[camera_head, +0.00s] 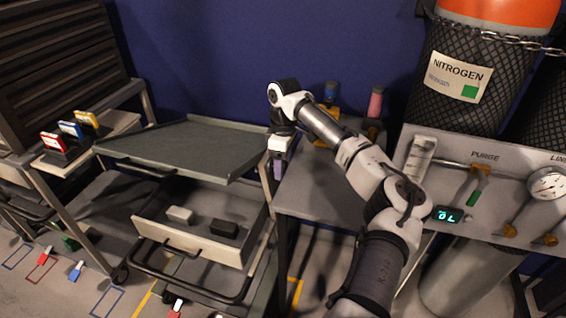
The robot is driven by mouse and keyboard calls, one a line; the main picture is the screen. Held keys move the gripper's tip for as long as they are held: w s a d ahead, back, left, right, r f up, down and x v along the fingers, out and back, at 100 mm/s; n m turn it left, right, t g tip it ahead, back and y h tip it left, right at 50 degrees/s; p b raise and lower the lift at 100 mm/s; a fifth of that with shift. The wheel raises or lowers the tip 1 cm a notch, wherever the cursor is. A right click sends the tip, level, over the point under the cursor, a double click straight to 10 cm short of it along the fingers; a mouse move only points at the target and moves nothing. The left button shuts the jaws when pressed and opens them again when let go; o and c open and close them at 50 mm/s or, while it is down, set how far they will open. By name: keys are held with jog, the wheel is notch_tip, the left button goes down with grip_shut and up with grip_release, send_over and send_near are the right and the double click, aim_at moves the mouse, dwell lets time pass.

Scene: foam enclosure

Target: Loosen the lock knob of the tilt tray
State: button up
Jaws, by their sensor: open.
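The tilt tray (190,143) is a dark grey-green flat top on a grey cart at left centre. It looks slightly sloped. My gripper (278,172) points down just off the tray's right edge, between the cart and the grey bench. Its fingers are small in the picture, and I see nothing held in them; it is open. I cannot make out the lock knob; it may be hidden behind my gripper or wrist. Whether the fingers touch anything is not clear.
A cart drawer (190,238) below the tray stands open with a light and a dark block. The grey bench (320,192) lies right of my gripper, with bottles at its back. A gas panel (485,185) stands at right. Colored tags (72,132) sit at left.

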jog(key=c, duration=1)
jog(key=shift+s+f+t+h, duration=0.2)
jog(key=shift+t+h, duration=0.1)
jog(key=shift+t, duration=0.6)
jog(key=shift+r+t+b, duration=0.15)
jog(key=shift+t+b, duration=0.15)
jog(key=shift+t, duration=0.2)
jog(key=o, duration=1)
jog(key=shift+r, duration=0.15)
notch_tip(320, 180, up, 13)
jog(key=s, duration=0.2)
jog(key=shift+s+a+r, duration=0.2)
jog(key=shift+a, duration=0.2)
